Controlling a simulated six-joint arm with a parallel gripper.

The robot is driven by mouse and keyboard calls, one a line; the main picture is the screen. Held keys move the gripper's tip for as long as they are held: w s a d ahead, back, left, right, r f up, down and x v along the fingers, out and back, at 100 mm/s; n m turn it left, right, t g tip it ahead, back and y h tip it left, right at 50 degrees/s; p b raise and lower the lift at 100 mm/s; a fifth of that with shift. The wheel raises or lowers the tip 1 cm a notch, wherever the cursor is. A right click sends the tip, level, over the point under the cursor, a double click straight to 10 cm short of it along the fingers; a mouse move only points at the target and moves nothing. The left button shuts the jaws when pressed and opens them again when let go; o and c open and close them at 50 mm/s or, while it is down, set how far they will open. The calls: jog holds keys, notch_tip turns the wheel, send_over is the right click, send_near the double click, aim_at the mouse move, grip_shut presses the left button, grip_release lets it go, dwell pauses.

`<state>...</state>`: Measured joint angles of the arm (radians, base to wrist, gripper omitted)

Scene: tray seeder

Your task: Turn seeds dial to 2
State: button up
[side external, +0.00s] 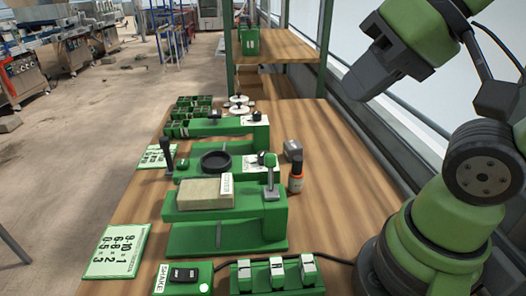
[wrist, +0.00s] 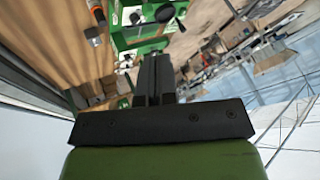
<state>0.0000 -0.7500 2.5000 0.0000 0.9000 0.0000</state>
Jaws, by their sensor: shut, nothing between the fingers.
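The green tray seeder (side external: 225,240) stands on the wooden bench. No readable label marks a seeds dial. Two small dark knobs on white plates show at its right side, a nearer one (side external: 262,158) and a farther one (side external: 254,117); their settings are too small to read. My gripper (side external: 352,84) is in the air at the upper right, above and to the right of the seeder, touching nothing. In the wrist view my gripper (wrist: 154,62) is shut and empty, its fingers together, with part of the seeder blurred beyond them.
A number card (side external: 115,251) lies at the front left. A switch box (side external: 184,277) marked SHAKE and a block of several levers (side external: 277,273) stand at the front. An orange-banded bottle (side external: 296,178) stands right of the seeder. A wooden shelf (side external: 275,45) rises behind.

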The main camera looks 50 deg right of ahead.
jog(key=o, duration=0.4)
jog(key=shift+c, duration=0.2)
jog(key=o, duration=0.3)
jog(key=shift+w+r, duration=0.1)
jog(key=shift+w, duration=0.25)
jog(key=o, duration=0.3)
jog(key=w+n, duration=0.1)
jog(key=w, duration=0.1)
jog(key=w+n+g, duration=0.1)
jog(key=w, duration=0.1)
jog(key=w+d+n+g, duration=0.1)
jog(key=w, duration=0.1)
jog(key=shift+d+h, duration=0.1)
jog(key=shift+h, duration=0.3)
jog(key=n+g+h, duration=0.1)
jog(key=n+g, duration=0.4)
jog(key=n, duration=0.1)
send_over(264, 151)
jog(key=f, duration=1.1)
jog(key=shift+s+a+f, duration=0.1)
jog(key=shift+a+f, duration=0.15)
notch_tip(264, 151, down, 9)
jog(key=shift+r, duration=0.1)
jog(key=shift+c, duration=0.2)
